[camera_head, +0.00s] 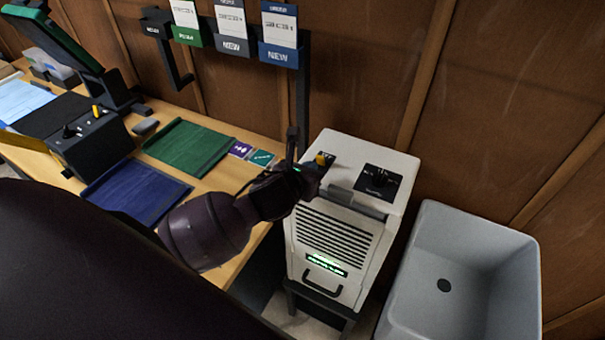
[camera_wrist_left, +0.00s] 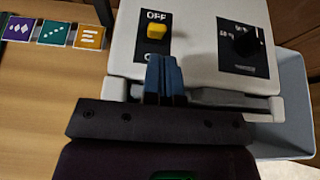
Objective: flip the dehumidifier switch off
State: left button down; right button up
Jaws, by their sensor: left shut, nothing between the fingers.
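The white dehumidifier (camera_head: 333,238) stands between the wooden desk and the sink. Its yellow switch (camera_head: 320,158) is on the top panel and also shows in the left wrist view (camera_wrist_left: 156,32), just below the word OFF. A black dial (camera_wrist_left: 243,42) sits to the right of the switch. My left gripper (camera_head: 292,140) is at the dehumidifier's left top edge. In the left wrist view its blue-grey fingers (camera_wrist_left: 164,72) are shut and empty, just below the switch and covering part of the lower label. I cannot tell whether they touch the panel. My right gripper is not in view.
The grey sink (camera_head: 520,262) is right of the dehumidifier. The desk (camera_head: 215,188) at left carries a green mat (camera_head: 187,147), a blue mat (camera_head: 135,192), small cards and a black box with a yellow switch (camera_head: 96,112). Tags hang on the wall rack (camera_head: 303,90) behind.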

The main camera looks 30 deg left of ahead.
aim_at(320, 158)
pick_arm(q)
jog(key=shift+x, duration=1.95)
jog(key=shift+w+r+g, duration=0.25)
jog(key=shift+r+g, duration=0.05)
jog(key=shift+g, duration=0.3)
jog(key=shift+w+a+r+g, duration=0.15)
jog(key=shift+w+r+g, duration=0.3)
jog(key=shift+g, duration=0.55)
jog(key=g, duration=0.1)
jog(key=w+g, duration=0.1)
jog(key=g, duration=0.1)
jog(key=shift+w+r, duration=0.2)
jog(key=shift+r, duration=0.05)
jog(key=shift+s+f, duration=0.1)
jog(key=shift+f, duration=0.1)
jog(key=shift+s+r, duration=0.1)
jog(key=shift+r, duration=0.2)
jog(key=shift+r, duration=0.6)
